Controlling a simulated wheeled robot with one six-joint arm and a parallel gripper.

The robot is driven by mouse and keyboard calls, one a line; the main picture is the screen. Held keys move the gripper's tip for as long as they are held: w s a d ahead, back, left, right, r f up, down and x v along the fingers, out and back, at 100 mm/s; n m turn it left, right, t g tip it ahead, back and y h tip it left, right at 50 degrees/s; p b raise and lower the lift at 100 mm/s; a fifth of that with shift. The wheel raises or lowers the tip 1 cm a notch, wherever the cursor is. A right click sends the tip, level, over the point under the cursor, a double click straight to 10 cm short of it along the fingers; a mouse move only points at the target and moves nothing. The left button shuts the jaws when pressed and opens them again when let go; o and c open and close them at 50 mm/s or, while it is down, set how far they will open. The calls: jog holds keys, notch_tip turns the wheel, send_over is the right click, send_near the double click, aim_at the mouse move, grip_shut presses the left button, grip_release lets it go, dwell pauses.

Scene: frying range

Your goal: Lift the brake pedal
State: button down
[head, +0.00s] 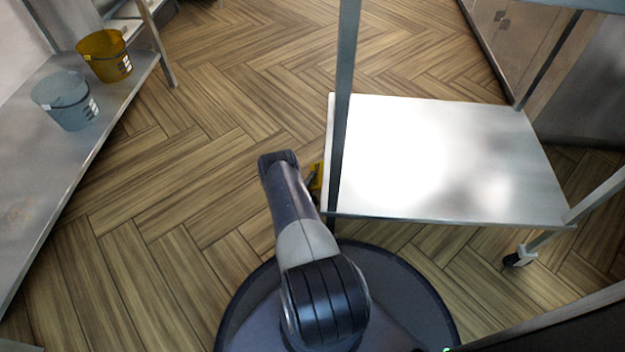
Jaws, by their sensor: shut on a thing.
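My arm (303,243) reaches up and forward from my base, and its far end bends down out of sight at the front left leg of a steel cart (555,192). A small yellow and black piece (315,179) shows between the arm and the cart's left edge; I cannot tell what it belongs to. My gripper's jaws are hidden behind the arm. The brake pedal is not visible, and the cart's near left caster is hidden too. The near right caster (516,258) shows a dark wheel under a pale fork.
A steel bench (45,172) on the left holds a yellow bucket (104,56) and a grey-blue bucket (66,101). The wooden floor (185,160) between bench and cart is clear. A steel edge (560,322) crosses the lower right corner.

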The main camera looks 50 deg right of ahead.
jog(key=shift+r, duration=0.1)
jog(key=shift+w+a+r+m+g+y+p, duration=0.2)
jog(key=shift+r+m+p, duration=0.25)
jog(key=shift+m, duration=0.4)
jog(key=shift+w+a+r+m+g+y+p, duration=0.1)
jog(key=shift+r+m+g+y+p, duration=0.2)
jog(key=shift+m, duration=0.55)
jog(key=shift+r+m+g+y+p, duration=0.2)
jog(key=shift+r+m+p, duration=0.25)
jog(key=shift+m, duration=0.35)
jog(key=shift+r+m+g+y+p, duration=0.15)
jog(key=shift+r+m+p, duration=0.25)
jog(key=shift+m, duration=0.4)
jog(key=c, duration=1.5)
grip_release()
jog(key=p+v, duration=0.3)
jog(key=v, duration=0.7)
jog(key=shift+s+a+r, duration=0.1)
jog(key=shift+s+a, duration=0.05)
jog(key=shift+a, duration=0.25)
